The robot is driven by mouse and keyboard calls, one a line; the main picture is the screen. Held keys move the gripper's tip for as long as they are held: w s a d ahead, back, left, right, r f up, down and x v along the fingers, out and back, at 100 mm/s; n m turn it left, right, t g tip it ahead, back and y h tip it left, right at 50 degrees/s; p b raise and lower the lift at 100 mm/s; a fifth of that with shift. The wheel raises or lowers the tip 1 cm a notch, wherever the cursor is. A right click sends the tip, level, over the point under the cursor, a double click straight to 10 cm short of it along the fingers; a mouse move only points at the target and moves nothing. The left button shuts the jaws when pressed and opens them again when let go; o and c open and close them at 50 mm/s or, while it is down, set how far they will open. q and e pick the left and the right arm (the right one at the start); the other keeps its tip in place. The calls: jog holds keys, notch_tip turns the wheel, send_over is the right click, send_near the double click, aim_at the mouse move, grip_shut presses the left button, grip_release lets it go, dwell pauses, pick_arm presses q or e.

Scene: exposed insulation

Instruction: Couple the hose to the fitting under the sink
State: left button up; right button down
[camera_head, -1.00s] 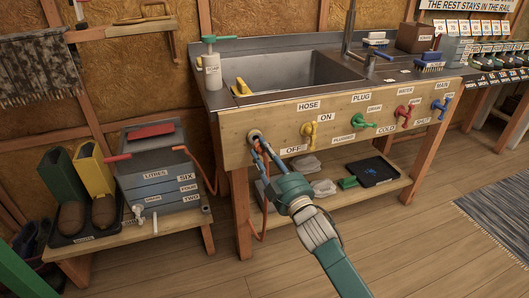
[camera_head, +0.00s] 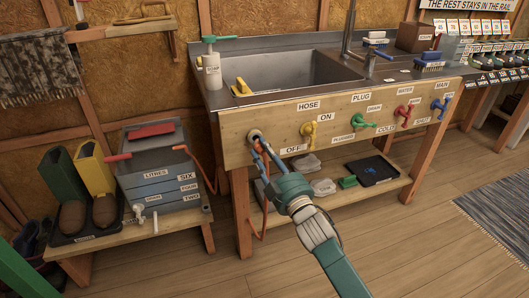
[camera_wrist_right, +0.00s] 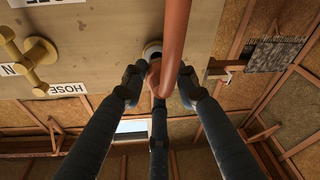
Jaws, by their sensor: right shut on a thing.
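The orange hose (camera_head: 264,215) hangs in a loop below the wooden front panel of the sink (camera_head: 232,150). My right gripper (camera_head: 258,146) is shut on the hose close to the panel. In the right wrist view the hose (camera_wrist_right: 176,40) passes between the fingertips (camera_wrist_right: 160,85). The round pale fitting (camera_wrist_right: 153,50) on the panel is just beyond the fingertips. The fitting also shows in the head view (camera_head: 253,135), partly covered by the fingers. I cannot tell whether the hose end is seated on it. My left gripper is not in view.
A yellow valve handle (camera_head: 309,130) is right of the fitting, with green (camera_head: 363,124), red (camera_head: 405,113) and blue (camera_head: 442,105) handles farther along. A lower shelf (camera_head: 340,195) holds cloths and a dark tray. A grey box (camera_head: 160,180) stands on a low bench to the left.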

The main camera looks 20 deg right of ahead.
aim_at(261, 146)
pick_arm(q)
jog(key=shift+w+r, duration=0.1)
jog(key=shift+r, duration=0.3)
pick_arm(e)
jog(key=shift+w, duration=0.5)
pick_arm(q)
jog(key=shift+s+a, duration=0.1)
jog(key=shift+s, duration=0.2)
pick_arm(e)
jog(key=shift+w, duration=0.55)
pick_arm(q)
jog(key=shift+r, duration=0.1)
pick_arm(e)
jog(key=shift+w, duration=0.1)
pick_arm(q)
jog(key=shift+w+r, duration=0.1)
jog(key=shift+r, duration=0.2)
pick_arm(e)
jog(key=shift+w+a, duration=0.1)
jog(key=shift+w, duration=0.2)
jog(key=c, duration=1.3)
grip_release()
jog(key=shift+o, duration=0.2)
